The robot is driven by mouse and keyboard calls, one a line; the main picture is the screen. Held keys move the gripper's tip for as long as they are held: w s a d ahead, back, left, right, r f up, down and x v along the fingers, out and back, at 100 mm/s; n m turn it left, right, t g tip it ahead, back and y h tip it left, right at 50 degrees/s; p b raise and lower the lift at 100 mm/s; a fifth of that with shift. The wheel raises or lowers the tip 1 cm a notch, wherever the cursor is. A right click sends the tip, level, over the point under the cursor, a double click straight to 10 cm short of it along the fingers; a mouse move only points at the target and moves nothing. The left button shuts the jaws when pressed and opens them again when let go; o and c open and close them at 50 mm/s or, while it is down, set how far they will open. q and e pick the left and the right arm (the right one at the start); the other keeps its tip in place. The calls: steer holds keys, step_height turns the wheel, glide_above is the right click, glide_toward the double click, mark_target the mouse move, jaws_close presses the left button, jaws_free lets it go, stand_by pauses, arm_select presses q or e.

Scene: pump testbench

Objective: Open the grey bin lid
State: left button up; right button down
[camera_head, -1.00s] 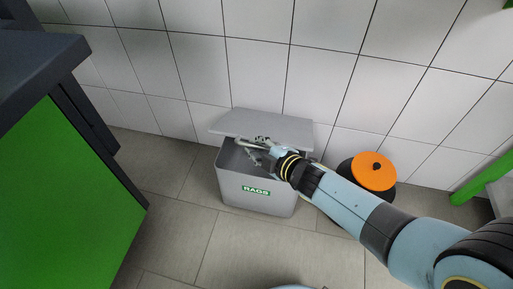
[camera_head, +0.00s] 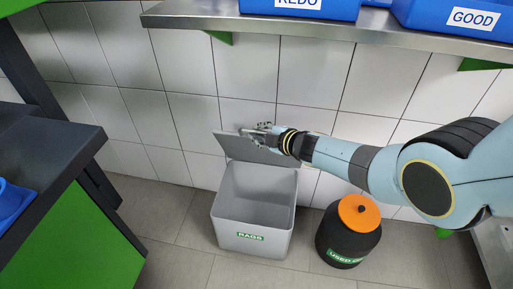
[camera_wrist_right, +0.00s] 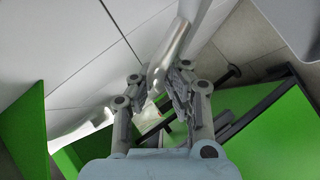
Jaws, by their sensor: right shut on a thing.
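The grey bin (camera_head: 252,243) stands on the floor by the wall, with a RAGS label on its front. Its grey lid (camera_head: 236,151) is raised steeply at the back edge, and the bin's inside shows. My right gripper (camera_head: 256,131) is at the upper part of the lid. In the right wrist view, my right gripper (camera_wrist_right: 162,84) is shut on a pale metal bar, the lid handle (camera_wrist_right: 174,48). The gripper hides part of the lid in the head view. My left gripper is not in view.
A black container with an orange lid (camera_head: 359,212) stands right of the bin. A metal shelf (camera_head: 250,27) with blue boxes hangs above. A green and dark workbench (camera_head: 60,240) stands at left. Floor in front of the bin is free.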

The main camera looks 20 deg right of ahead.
steer(key=shift+w+d+r, duration=0.25)
steer(key=shift+w+r, duration=0.05)
steer(key=shift+w, duration=0.15)
steer(key=shift+w+d+r, duration=0.25)
steer(key=shift+w, duration=0.2)
steer(key=c, duration=1.4)
jaws_free()
steer(key=shift+s, duration=0.1)
steer(key=shift+f, duration=0.1)
steer(key=shift+s, duration=0.1)
steer(key=v, duration=1.2)
steer(key=shift+f, duration=0.1)
